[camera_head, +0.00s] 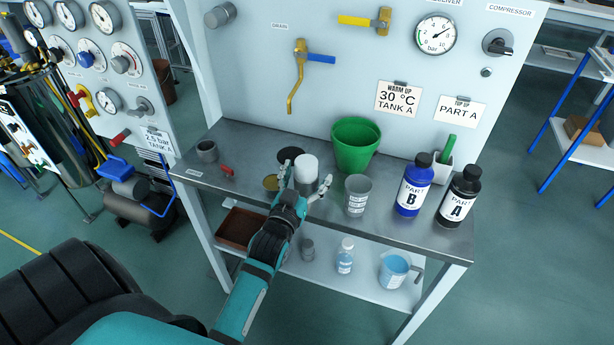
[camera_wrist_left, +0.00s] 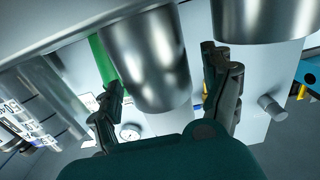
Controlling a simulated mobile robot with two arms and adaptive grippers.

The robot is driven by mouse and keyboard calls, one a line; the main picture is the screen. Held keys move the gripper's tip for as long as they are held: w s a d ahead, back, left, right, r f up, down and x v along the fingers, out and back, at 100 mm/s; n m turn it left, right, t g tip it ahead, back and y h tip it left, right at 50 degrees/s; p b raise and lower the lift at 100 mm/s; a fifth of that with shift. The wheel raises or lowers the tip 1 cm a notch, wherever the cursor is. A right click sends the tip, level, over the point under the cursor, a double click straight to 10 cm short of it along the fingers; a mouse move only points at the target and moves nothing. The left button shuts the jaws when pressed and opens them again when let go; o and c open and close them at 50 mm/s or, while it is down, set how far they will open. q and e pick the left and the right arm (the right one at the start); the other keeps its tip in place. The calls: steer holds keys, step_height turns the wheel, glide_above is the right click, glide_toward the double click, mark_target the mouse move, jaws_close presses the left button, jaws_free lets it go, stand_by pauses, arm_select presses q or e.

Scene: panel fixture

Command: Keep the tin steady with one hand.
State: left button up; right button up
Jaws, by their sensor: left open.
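A metal tin (camera_head: 306,167) with a pale top stands upright on the grey bench, left of the green pot. My left gripper (camera_head: 304,184) reaches in from the front with its fingers open, one on each side of the tin. In the left wrist view the shiny tin (camera_wrist_left: 147,62) lies between the two spread dark fingers, with a visible gap at least on the right side. I cannot tell whether the left finger touches it. The gripper hides the tin's lower front in the head view. My right gripper is not in view.
The panel with valves rises behind.

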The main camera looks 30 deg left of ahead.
arm_select(q)
steer(key=c, duration=1.3)
